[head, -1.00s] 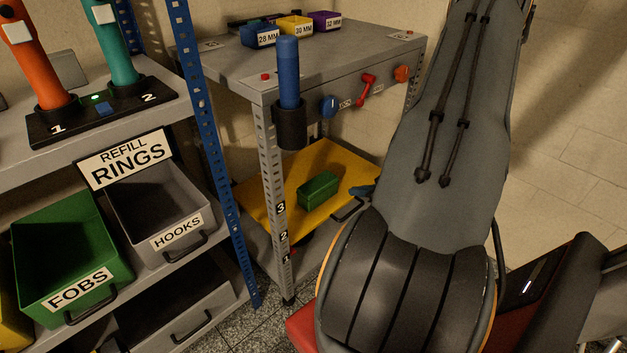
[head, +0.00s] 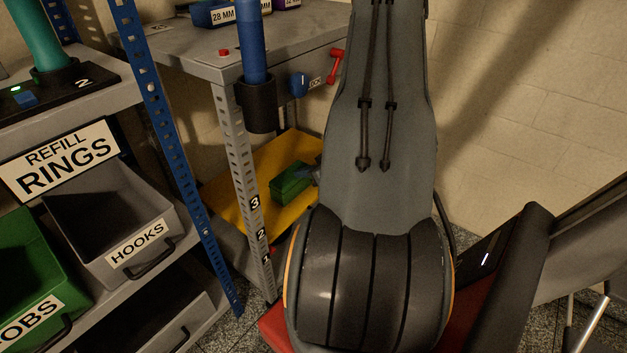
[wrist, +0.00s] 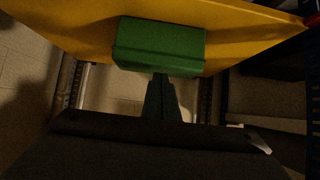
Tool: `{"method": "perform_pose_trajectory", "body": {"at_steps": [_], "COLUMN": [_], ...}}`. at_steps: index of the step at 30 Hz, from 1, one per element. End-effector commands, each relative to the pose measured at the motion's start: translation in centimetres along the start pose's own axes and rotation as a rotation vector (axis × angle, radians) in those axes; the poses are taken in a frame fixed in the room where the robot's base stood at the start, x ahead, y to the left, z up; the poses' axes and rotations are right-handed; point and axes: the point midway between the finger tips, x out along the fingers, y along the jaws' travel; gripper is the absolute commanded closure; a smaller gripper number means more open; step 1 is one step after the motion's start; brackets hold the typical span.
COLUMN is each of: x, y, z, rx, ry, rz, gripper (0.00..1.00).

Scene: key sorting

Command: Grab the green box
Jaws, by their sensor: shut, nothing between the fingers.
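The green box (head: 291,184) sits on the yellow tray (head: 232,186) on the lower level of the grey table. My arm hides part of the tray's right side in the head view. In the wrist view the green box (wrist: 158,46) is at the upper middle, on the yellow tray (wrist: 235,22). My gripper (wrist: 160,80) is shut and empty, its fingertips just below the box's near edge in that picture. I cannot tell whether they touch the box. In the head view my gripper is mostly hidden behind my arm, close to the box's right end.
The grey table (head: 205,50) stands above the tray, with a blue handle (head: 251,40) in a black holder at its corner post. A red lever (head: 336,66) is on its front. A shelf with the grey hooks bin (head: 120,205) and green fobs bin (head: 25,265) stands at left.

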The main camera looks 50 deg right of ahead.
Motion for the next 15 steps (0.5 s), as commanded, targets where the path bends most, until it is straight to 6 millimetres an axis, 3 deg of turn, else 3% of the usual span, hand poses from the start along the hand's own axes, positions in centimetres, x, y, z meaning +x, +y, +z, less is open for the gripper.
{"method": "perform_pose_trajectory", "body": {"at_steps": [7,15], "x": [3.4,4.0], "y": [0.1,0.1], "z": [-2.3,-0.7], "rx": [0.000,0.004], "ry": [0.001,-0.003], "rz": [0.001,0.002], "gripper": [1.00,1.00]}}
